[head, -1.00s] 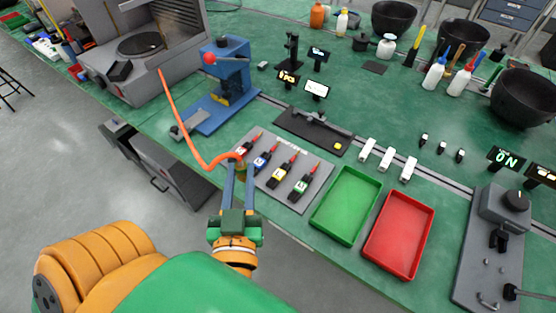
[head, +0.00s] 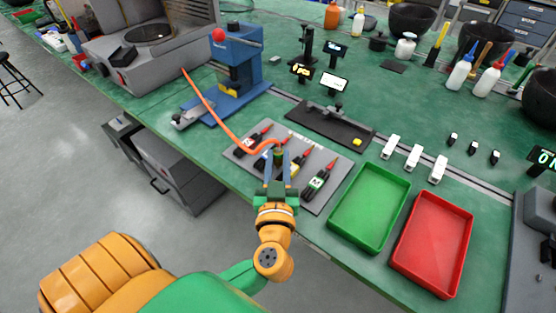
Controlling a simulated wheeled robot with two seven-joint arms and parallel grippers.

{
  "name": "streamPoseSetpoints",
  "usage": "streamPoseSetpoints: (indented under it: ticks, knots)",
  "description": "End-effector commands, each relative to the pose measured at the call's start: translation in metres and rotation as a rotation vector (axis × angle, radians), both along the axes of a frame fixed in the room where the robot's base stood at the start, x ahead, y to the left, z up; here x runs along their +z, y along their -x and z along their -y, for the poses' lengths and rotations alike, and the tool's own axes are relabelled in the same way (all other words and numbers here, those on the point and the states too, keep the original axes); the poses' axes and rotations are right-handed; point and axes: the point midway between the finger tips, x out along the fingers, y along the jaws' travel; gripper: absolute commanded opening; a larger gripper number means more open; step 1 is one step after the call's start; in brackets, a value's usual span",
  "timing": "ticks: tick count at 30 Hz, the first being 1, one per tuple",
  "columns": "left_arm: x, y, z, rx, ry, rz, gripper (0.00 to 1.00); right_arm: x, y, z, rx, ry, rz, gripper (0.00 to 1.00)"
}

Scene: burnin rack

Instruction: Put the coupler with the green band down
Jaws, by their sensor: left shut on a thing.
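My left gripper (head: 278,164) is shut on the coupler with the green band (head: 278,153) at the end of an orange hose (head: 218,115). The coupler is small and partly hidden between the fingers. The gripper is over the middle of a grey mat (head: 243,151), in front of the red-tipped black tools lying there. I cannot tell whether the coupler touches the mat or a tool. My right gripper is not in view.
A green tray (head: 369,207) and a red tray (head: 432,243) stand right of the mat. A black fixture (head: 318,121) lies behind it, and a blue press (head: 236,75) stands back left. Several white blocks (head: 413,158) lie behind the trays.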

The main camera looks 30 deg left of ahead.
Motion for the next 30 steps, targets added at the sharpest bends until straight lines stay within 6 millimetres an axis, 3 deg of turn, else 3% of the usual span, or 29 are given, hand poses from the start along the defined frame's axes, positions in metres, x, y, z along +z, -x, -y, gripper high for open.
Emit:
streamPoseSetpoints:
  ticks: [1,3,4,14,17,25,30]
  knots:
    - [0.0,0.0,0.0,0.0,0.0,0.0,0.35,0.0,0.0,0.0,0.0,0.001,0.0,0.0]
    - [0.0,0.0,0.0,0.0,0.0,0.0,0.54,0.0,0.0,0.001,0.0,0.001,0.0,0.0]
    - [0.0,0.0,0.0,0.0,0.0,0.0,0.57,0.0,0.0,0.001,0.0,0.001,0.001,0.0]
    - [0.002,0.002,0.001,-0.001,0.001,0.001,0.57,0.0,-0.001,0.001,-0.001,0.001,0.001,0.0]
    - [0.0,0.016,0.01,-0.003,0.002,-0.003,0.57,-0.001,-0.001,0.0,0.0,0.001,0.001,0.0]
    - [0.0,0.078,0.047,-0.001,0.003,-0.005,0.57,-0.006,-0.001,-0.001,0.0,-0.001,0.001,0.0]
    - [0.001,0.099,0.061,-0.001,0.003,-0.002,0.6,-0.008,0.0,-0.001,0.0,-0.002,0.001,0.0]
